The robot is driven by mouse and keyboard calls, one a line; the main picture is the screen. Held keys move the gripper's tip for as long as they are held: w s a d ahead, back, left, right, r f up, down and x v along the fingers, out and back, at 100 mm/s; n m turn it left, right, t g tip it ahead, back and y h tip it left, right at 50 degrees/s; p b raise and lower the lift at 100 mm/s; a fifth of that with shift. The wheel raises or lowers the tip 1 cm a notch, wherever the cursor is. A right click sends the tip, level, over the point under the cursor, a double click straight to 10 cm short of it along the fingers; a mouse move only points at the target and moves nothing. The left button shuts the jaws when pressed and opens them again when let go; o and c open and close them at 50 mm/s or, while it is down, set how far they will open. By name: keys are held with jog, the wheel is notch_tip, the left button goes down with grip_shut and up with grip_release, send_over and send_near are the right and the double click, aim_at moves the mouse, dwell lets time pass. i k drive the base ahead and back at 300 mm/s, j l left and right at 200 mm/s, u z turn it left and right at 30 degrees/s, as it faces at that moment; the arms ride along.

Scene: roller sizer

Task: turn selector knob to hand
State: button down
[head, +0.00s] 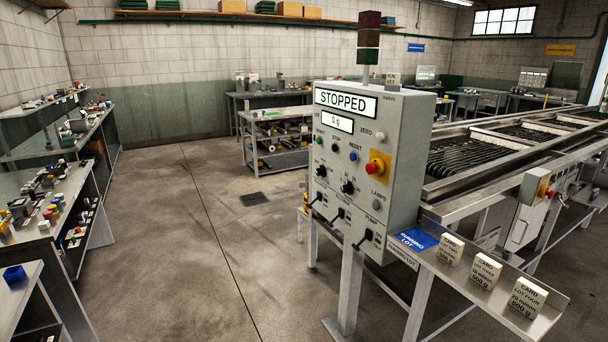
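A grey control panel (385,165) stands on a post right of the middle in the head view. Its upper display (345,102) reads STOPPED and the lower display (337,123) reads 0 g. Two black selector knobs, one at the left (321,171) and one near the middle (348,187), sit below the row of push buttons. Their labels and pointer positions are too small to read, so I cannot tell which one has a hand setting. My gripper is not in view, and nothing touches the panel.
A red emergency stop (376,167) on a yellow plate is close right of the knobs. Black levers (364,239) stick out below. A steel shelf with card blocks (485,271) juts out at the lower right. The floor (190,250) left of the panel is clear.

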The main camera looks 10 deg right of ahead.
aim_at(320, 171)
jog(key=z, duration=0.2)
jog(key=i+j, duration=0.25)
jog(key=i, duration=0.25)
jog(key=i+j+z, duration=0.15)
jog(key=i, duration=0.35)
jog(key=i+j, duration=0.35)
jog(key=i, duration=0.15)
jog(key=l+z, duration=0.05)
